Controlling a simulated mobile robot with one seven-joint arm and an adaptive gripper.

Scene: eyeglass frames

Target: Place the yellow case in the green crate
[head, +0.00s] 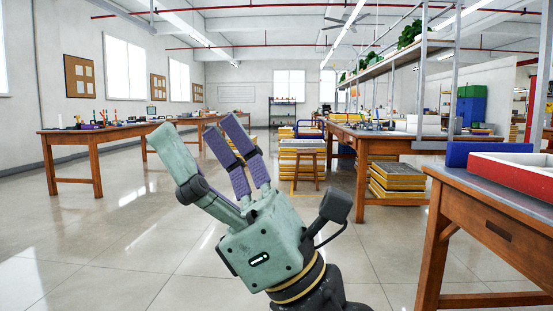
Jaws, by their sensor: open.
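My gripper (205,140) is raised in the lower middle of the head view, fingers pointing up. It has a pale green finger on the left and two purple-padded fingers on the right. The fingers are spread apart with nothing between them. I cannot make out the yellow case or the green crate for certain.
A wooden table (440,210) at right front holds a red-rimmed white tray (520,184) and a blue bin (485,152). Yellow-grey stacks (398,181) stand under the middle bench (365,134). Another table (70,138) is at left. Tiled floor (130,220) is clear between.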

